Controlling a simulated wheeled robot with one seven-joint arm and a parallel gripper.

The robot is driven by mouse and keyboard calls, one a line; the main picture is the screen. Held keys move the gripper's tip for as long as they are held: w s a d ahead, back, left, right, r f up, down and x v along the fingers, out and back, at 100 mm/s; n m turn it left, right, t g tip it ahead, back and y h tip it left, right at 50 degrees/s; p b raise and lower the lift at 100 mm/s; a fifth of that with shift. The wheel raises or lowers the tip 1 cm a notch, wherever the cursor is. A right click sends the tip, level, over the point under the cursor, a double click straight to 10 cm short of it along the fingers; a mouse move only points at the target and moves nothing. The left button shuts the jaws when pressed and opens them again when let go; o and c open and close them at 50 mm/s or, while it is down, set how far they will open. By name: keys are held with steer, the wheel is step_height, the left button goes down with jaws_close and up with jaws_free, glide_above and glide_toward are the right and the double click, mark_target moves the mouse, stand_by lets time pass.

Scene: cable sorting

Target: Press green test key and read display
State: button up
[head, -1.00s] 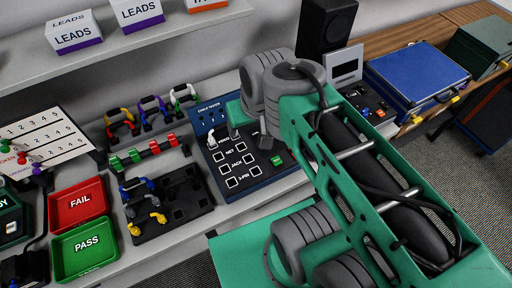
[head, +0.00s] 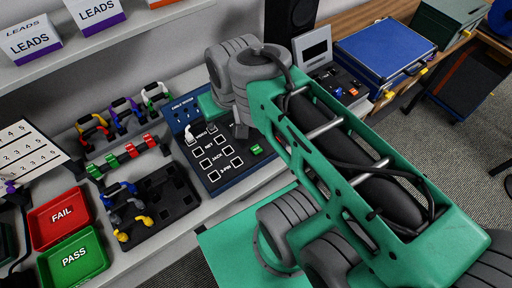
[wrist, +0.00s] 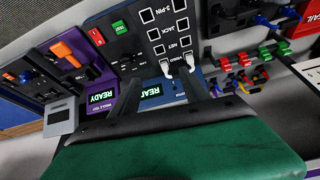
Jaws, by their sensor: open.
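The blue cable tester (head: 222,180) lies on the bench with rows of labelled sockets. Its green key (head: 257,149) sits at the panel's right side, beside my arm, and it also shows in the wrist view (wrist: 121,27) near the top. The tester's display (wrist: 150,91) shows lit green text, partly hidden by a finger, that looks like READY. White plugs (wrist: 166,68) sit at the VIDEO sockets. My gripper (wrist: 162,78) is open and empty, its dark fingers apart over the display end of the tester. The green key is beyond the fingertips, apart from them. In the head view my arm hides most of the gripper.
A black cable rack (head: 160,208), red FAIL tray (head: 61,215) and green PASS tray (head: 73,257) lie left. A blue case (head: 385,50) is at right.

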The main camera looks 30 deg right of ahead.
jaws_close()
stand_by(0.3)
stand_by(1.1)
